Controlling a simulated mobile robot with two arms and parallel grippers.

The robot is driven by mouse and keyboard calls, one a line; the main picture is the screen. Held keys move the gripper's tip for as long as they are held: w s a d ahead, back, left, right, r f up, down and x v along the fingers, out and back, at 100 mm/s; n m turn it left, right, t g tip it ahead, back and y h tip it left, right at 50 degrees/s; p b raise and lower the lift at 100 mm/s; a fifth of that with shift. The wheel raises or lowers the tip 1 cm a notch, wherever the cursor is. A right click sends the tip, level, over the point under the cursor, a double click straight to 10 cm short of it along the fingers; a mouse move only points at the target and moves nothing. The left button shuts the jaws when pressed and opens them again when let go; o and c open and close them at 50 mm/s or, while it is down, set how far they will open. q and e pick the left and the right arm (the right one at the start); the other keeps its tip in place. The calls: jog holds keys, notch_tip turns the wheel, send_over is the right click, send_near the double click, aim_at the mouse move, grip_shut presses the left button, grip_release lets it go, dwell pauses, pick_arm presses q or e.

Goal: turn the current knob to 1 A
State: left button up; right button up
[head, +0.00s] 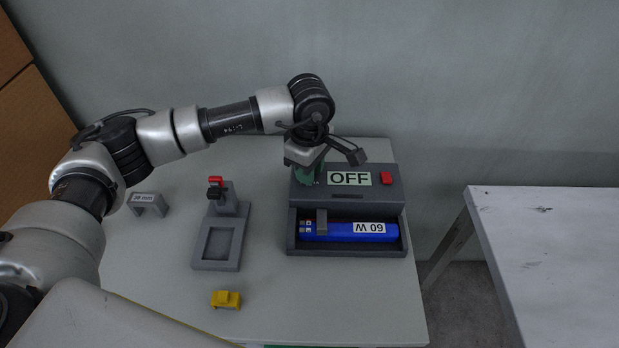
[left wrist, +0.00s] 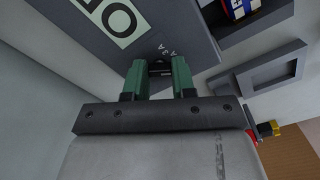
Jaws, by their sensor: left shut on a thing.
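The grey power unit (head: 390,190) stands at the back right of the table, with a display (head: 349,178) reading OFF. My left gripper (head: 308,180) reaches down onto the unit's top, left of the display. In the left wrist view its green fingers (left wrist: 160,75) are shut on a small dark knob (left wrist: 160,68), mostly hidden between the fingertips. Small white scale marks (left wrist: 167,50) show on the unit beside the knob. They are too small to read surely, and the knob's pointer cannot be made out. My right gripper is not in view.
A red button (head: 386,178) is right of the display. A blue pack (head: 340,231) lies in the unit's front bay. A grey fixture (head: 217,263) with a red-topped clamp (head: 215,183), a yellow block (head: 226,299) and a grey bracket (head: 147,208) are at left. Another table (head: 560,250) stands right.

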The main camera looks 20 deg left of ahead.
pick_arm(q)
jog(key=shift+m+b, duration=1.2)
jog(key=shift+m, duration=0.2)
jog(key=o, duration=0.9)
jog(key=shift+r, duration=0.1)
notch_tip(320, 180, up, 11)
jog(key=shift+f, duration=0.15)
